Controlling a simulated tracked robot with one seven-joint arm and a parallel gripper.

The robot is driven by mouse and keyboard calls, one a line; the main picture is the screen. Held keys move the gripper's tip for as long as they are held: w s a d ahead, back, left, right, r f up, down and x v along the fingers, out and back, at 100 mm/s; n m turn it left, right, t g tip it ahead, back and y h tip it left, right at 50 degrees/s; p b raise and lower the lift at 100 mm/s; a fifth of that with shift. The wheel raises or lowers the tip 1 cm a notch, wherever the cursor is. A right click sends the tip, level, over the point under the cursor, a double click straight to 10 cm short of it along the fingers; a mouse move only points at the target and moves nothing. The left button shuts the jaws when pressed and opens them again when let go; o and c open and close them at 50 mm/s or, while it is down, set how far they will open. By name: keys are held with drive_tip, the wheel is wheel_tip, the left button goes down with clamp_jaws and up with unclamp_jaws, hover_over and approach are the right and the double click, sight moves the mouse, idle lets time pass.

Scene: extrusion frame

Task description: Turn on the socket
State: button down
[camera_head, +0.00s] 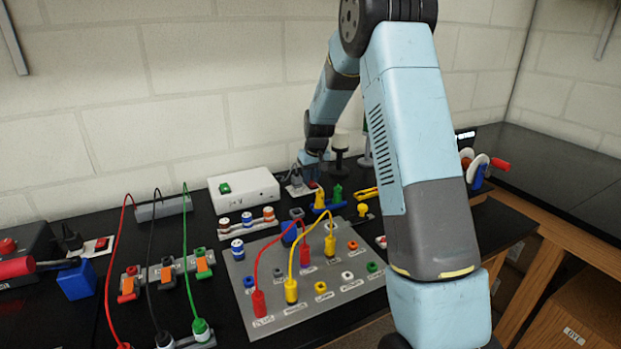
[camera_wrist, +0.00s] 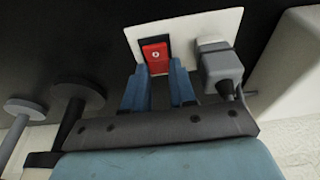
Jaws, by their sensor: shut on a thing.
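The socket (camera_wrist: 184,25) is a white plate with a red rocker switch (camera_wrist: 155,51) and a grey plug (camera_wrist: 220,66) seated beside it. The switch has a small pale mark on its face. My gripper (camera_wrist: 157,67) has its two blue fingers apart, one on each side of the red switch, closed on it near its lower edge. In the head view, the socket plate (camera_head: 293,190) lies on the black bench near the wall, and my arm reaches down to it. My fingertips are hard to make out there.
A white box (camera_head: 243,190) with a green switch stands left of the socket. A grey panel (camera_head: 305,305) with red and yellow cables lies in front. Dark and white round-topped stands (camera_head: 340,150) are close by on the right. Green and yellow clamps (camera_head: 328,200) lie nearby.

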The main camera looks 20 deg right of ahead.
sight(312, 184)
drive_tip(key=shift+w+a+g, duration=0.1)
drive_tip(key=shift+w+g, duration=0.15)
drive_tip(key=shift+g, duration=0.65)
drive_tip(key=c, duration=1.2)
unclamp_jaws()
wheel_tip(312, 184, up, 14)
drive_tip(key=s, duration=0.1)
drive_tip(key=shift+f, duration=0.25)
drive_tip(key=shift+s, duration=0.1)
